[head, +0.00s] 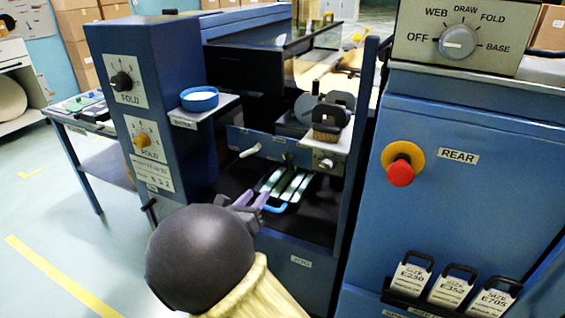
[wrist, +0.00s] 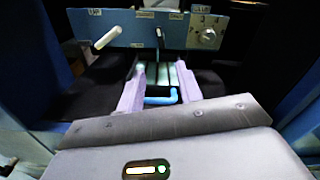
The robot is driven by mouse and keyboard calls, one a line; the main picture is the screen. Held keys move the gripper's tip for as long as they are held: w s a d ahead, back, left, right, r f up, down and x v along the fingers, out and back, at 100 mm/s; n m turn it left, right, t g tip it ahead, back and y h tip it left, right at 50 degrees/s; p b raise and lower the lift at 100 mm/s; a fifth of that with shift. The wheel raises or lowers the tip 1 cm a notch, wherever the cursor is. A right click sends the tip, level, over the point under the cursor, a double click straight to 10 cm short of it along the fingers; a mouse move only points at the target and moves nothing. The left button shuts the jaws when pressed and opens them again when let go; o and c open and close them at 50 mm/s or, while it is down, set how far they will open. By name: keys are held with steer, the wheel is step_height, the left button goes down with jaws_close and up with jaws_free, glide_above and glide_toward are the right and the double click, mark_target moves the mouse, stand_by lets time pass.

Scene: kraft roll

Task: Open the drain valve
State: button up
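A blue panel (head: 270,146) in the machine's bay carries a white lever (head: 250,151), a dark small lever in the middle and a round knob (head: 326,163). The white lever (wrist: 107,38) slants on the panel's left in the wrist view. Below the panel is a light-blue bent handle (wrist: 163,97), also in the head view (head: 279,208). No readable label tells which is the drain valve. My gripper (wrist: 162,80) has its two lilac fingers apart. The blue handle shows in the gap between them; contact is unclear. The gripper (head: 252,199) is below the panel in the head view.
Pale green strips (head: 291,184) lie behind the blue handle. A blue-rimmed dish (head: 200,98) sits on the left shelf. Blue housings stand on both sides of the bay; the right one has a red button (head: 401,172) and a dial (head: 457,41).

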mark_target(285, 161)
steer(key=shift+w, duration=0.1)
steer(key=b+x, duration=0.2)
steer(key=x, duration=1.5)
steer(key=shift+c, duration=0.3)
steer(key=shift+d, duration=0.1)
jaws_close()
